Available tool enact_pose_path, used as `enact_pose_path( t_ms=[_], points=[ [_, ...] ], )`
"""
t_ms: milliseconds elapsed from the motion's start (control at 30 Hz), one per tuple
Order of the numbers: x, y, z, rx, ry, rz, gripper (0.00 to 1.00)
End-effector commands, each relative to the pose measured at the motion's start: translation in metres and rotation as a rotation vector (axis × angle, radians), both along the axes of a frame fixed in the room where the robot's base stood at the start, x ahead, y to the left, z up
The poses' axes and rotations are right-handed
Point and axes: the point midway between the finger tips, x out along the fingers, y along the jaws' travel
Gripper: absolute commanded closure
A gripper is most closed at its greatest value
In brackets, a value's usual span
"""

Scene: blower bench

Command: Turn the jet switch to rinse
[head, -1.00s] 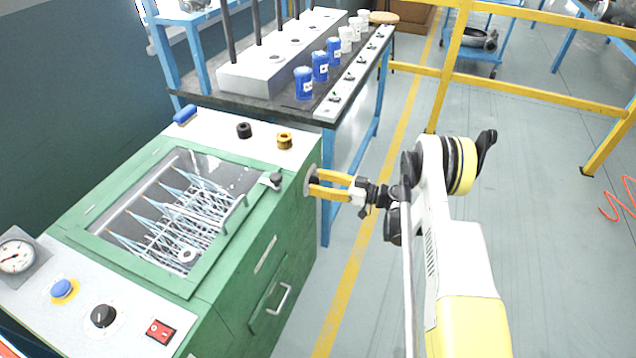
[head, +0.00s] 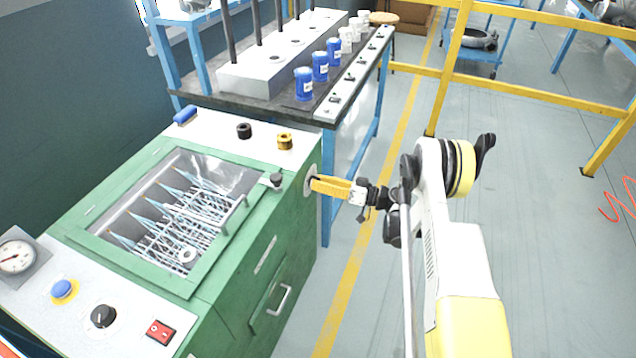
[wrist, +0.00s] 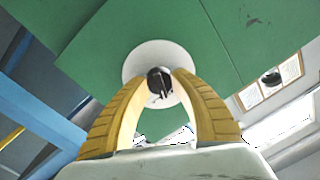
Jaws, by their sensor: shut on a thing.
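The jet switch is a small black knob (wrist: 159,82) on a round white plate (wrist: 148,58), on the green side wall of the machine. In the head view the plate (head: 309,180) shows at the machine's right side, and my fingers hide most of the knob. My gripper (wrist: 160,85) has its two yellow fingers closed on the knob, one on each side. In the head view my gripper (head: 316,184) reaches the side wall from the right. Light marks show on the knob's face, but I cannot read which setting it points at.
The green machine (head: 215,292) has a glass-topped basin with a rack, and a red switch (head: 160,331) and black dial (head: 103,316) in front. A bench (head: 290,110) with blue cups stands behind. The floor right of the machine is open up to the yellow railing (head: 540,98).

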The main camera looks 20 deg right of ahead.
Motion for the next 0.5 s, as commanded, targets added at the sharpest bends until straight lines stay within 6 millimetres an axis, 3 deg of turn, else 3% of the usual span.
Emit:
enact_pose_path(
  t_ms=[500],
  points=[
    [0.0006,-0.0005,-0.0002,0.21,0.282,-0.002,1.0]
  ],
)
